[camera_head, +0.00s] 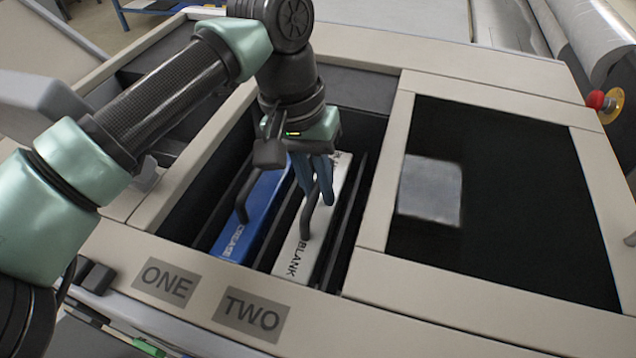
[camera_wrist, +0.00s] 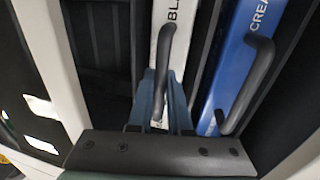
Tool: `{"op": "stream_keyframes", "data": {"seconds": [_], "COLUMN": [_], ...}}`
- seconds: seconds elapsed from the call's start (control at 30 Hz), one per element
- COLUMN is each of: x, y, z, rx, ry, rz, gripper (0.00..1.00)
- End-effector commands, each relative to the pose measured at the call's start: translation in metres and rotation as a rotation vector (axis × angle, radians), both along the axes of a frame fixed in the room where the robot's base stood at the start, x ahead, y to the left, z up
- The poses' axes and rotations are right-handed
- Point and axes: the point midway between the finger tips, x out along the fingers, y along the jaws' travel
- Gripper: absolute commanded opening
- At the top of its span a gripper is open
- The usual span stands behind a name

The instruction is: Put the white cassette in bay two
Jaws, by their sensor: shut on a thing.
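The white cassette (camera_head: 290,262), marked BLANK, is in the slot behind the TWO label (camera_head: 253,316), beside the blue cassette. My gripper (camera_head: 322,195) is over its top and shut on its dark curved handle. In the wrist view the white cassette (camera_wrist: 178,47) runs up from between the fingers (camera_wrist: 160,108), with the handle between them. The blue cassette (camera_head: 251,215), marked CREASE, sits to its left behind the ONE label (camera_head: 167,283). I cannot tell whether the white cassette rests fully on the slot floor.
Dark dividers stand close on both sides of the white cassette. A beige frame (camera_head: 376,215) borders the well, with a dark glossy panel (camera_head: 500,200) to the right. A red stop button (camera_head: 596,100) is at far right. The blue cassette's handle (camera_head: 242,200) stands near my gripper.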

Motion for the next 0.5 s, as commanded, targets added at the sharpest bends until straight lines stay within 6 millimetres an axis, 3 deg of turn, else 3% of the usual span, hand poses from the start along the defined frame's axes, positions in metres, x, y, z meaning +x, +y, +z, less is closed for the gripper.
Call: {"op": "stream_keyframes", "data": {"seconds": [0.33, 0.37, 0.5], "x": [-0.0003, -0.0004, -0.0005], "y": [-0.0003, -0.0002, -0.0004], "z": [-0.0036, -0.0038, -0.0037], "rx": [0.000, 0.000, 0.000], "ry": [0.002, 0.002, 0.002], "rz": [0.000, 0.000, 0.000], "gripper": [0.00, 0.19, 0.44]}}
